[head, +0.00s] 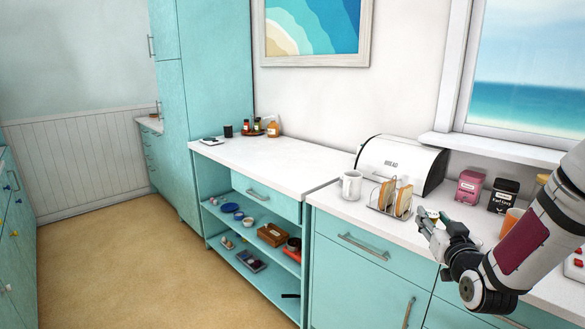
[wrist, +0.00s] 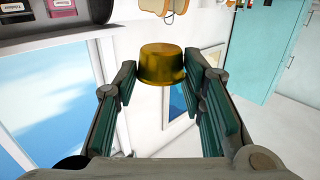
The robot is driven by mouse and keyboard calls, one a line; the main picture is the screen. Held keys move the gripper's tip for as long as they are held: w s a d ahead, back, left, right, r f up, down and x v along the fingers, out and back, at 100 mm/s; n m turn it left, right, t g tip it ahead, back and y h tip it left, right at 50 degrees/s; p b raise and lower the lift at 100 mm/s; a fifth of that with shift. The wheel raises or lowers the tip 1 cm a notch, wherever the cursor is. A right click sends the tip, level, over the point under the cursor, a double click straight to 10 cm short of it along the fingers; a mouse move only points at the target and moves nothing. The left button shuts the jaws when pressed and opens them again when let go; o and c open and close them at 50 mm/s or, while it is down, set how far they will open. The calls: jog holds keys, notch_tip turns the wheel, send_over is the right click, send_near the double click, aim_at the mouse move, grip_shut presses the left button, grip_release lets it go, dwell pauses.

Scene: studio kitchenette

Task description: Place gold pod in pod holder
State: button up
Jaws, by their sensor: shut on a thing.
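The gold pod (wrist: 162,66) is a small, shiny, cup-shaped piece between the fingertips of my gripper (wrist: 162,76) in the wrist view. My gripper is shut on it, with the green finger pads on either side. In the head view my gripper (head: 426,222) is at the right, in front of the counter beside the toast rack. The pod is too small there to make out surely. I cannot identify a pod holder in either view.
A toast rack (head: 390,200) with toast, a white mug (head: 351,186) and a white bread bin (head: 402,163) stand near my gripper. Pink (head: 469,188) and black (head: 503,195) canisters are behind it. The left counter (head: 270,158) is mostly clear. Open shelves below hold dishes and a brown box (head: 272,235).

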jog(key=w+a+r+n+y+p, duration=0.1)
jog(key=w+a+r+y+p, duration=0.1)
jog(key=a, duration=1.7)
jog(key=shift+w+r+n+y+p, duration=0.15)
jog(key=shift+w+n+y+p, duration=0.25)
jog(key=shift+w+p, duration=0.25)
jog(key=s+d+f+m+h+b, duration=0.1)
jog(key=s+d+f+h+b, duration=0.15)
jog(key=d, duration=1.05)
jog(key=s+d+f+m+h+b, duration=0.1)
jog(key=s+d+m+h+b, duration=0.2)
jog(key=d, duration=0.9)
jog(key=s+d+f+g+h+b, duration=0.1)
jog(key=s+d+f+b, duration=0.1)
jog(key=s+d, duration=0.6)
jog(key=s+d+f+m+g+h+b, duration=0.1)
jog(key=s+d+f+b, duration=0.2)
jog(key=s+d, duration=0.5)
jog(key=s+b, duration=0.1)
jog(key=s, duration=0.5)
jog(key=shift+s+d+f, duration=0.15)
jog(key=shift+d+f, duration=0.05)
jog(key=shift+d, duration=0.1)
